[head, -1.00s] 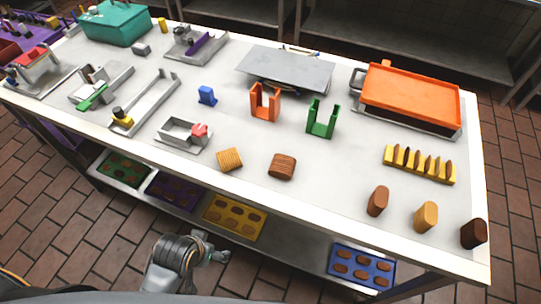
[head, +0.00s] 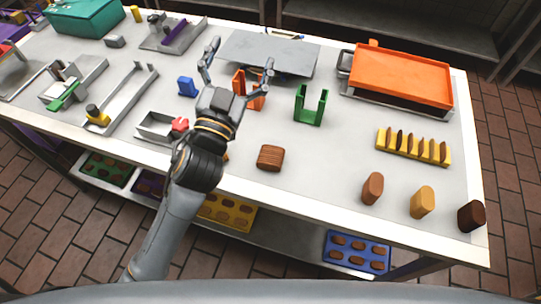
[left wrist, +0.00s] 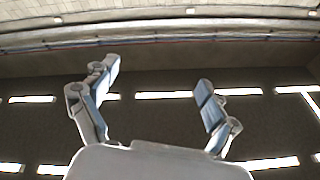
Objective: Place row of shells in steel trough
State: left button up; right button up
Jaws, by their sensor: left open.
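A row of brown shells (head: 399,140) stands upright in a yellow slotted rack (head: 413,155) at the right of the table. A long steel trough (head: 139,92) lies at the left, with a yellow and black knob at its near end; its channel looks empty. My left gripper (head: 240,58) is raised over the middle of the table, fingers spread, empty. It is left of the rack and right of the trough, apart from both. The left wrist view shows its open fingers (left wrist: 157,75) against the ceiling lights. My right gripper is out of view.
Orange (head: 252,101) and green (head: 311,106) brackets, a blue piece (head: 187,86) and a grey plate (head: 240,45) lie around my arm. An orange tray (head: 400,75) is behind the rack. Separate biscuits (head: 271,157) line the near edge.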

pick_arm(q)
jog(key=s+d+r+m+g+h, duration=0.5)
jog(key=d+m+g+h, duration=0.1)
jog(key=d+m+h, duration=0.3)
jog(key=s+d+r+m+g+h, duration=0.4)
jog(key=d+r+m+g+h, duration=0.3)
jog(key=m, duration=0.4)
jog(key=s+d+f+m+g+y, duration=0.1)
jog(key=s+d+f+m+g, duration=0.5)
jog(key=m+g, duration=0.4)
jog(key=m+t+y, duration=0.1)
jog(key=t+y, duration=0.2)
jog(key=y, duration=1.8)
send_over(271, 155)
notch_tip(271, 155, down, 18)
notch_tip(271, 155, down, 8)
jog(key=shift+s+d+r+p, duration=0.15)
jog(key=shift+p, duration=0.8)
jog(key=f+p, duration=0.1)
jog(key=f, duration=0.1)
jog(key=f+p, duration=0.1)
jog(key=f, duration=0.2)
jog(key=shift+w+a, duration=0.2)
jog(key=shift+f, duration=0.2)
jog(key=c, duration=1.3)
jog(key=shift+c, duration=0.2)
